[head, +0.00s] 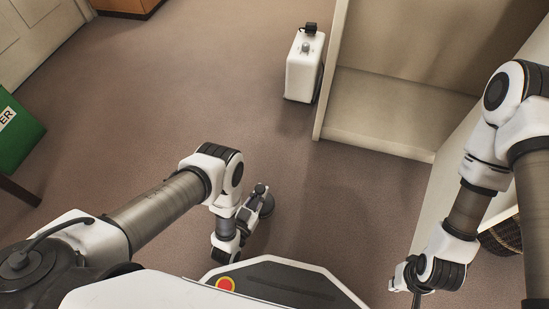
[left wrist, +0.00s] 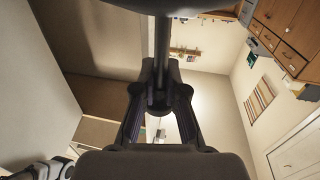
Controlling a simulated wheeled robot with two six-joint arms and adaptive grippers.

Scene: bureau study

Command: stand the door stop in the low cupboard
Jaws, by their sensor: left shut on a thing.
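The door stop (head: 267,204) is a dark round piece at my left gripper (head: 256,197), low over the carpet in the head view. My left gripper is shut on its dark stem, which also shows in the left wrist view (left wrist: 162,50). The low cupboard (head: 375,110) stands open at the upper right, with a bare pale floor inside. The door stop is outside it, to the lower left of its front edge. My right gripper (head: 410,284) is at the lower right, near the pale open door panel; its fingers are mostly hidden.
A white box-like container (head: 302,70) with a dark top stands on the carpet just left of the cupboard. A dark woven basket (head: 503,237) is partly visible at the right. A green object (head: 15,130) is at the left edge. The carpet between is clear.

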